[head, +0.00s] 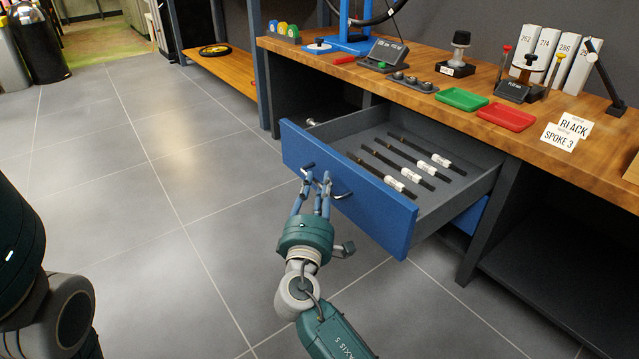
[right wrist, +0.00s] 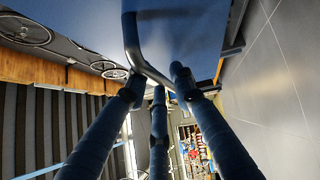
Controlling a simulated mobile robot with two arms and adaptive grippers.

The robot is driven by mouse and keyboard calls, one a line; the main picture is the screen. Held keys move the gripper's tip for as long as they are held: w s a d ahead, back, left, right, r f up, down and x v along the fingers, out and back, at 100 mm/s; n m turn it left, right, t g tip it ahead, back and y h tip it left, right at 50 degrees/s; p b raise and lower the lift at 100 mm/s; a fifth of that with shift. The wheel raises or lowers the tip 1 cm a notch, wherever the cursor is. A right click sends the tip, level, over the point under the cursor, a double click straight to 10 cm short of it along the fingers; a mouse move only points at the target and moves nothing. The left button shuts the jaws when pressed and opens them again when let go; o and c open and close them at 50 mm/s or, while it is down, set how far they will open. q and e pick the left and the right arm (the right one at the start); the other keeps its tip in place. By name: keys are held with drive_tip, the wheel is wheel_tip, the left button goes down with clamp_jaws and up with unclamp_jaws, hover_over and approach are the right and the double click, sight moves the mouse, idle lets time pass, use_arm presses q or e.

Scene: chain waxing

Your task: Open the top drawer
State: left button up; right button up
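The top drawer (head: 352,186) has a blue front and dark grey sides and is pulled well out of the workbench. Its bar handle (head: 343,195) is on the front, and the handle also shows close up in the right wrist view (right wrist: 133,48). My right gripper (head: 317,178) is at the handle, its blue fingers on both sides of the bar. In the right wrist view the fingertips (right wrist: 157,88) close around the bar, partly hiding it. Part of my left arm shows at the left edge of the head view, but its gripper does not.
Several dark rods with white labels (head: 401,188) lie in the drawer. The wooden benchtop (head: 430,100) carries a green tray (head: 463,99), a red tray (head: 506,117), labelled boxes and small tools. The tiled floor (head: 180,200) left of the drawer is clear.

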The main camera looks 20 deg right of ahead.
drive_tip(key=v, duration=1.1)
drive_tip(key=shift+s, duration=0.1)
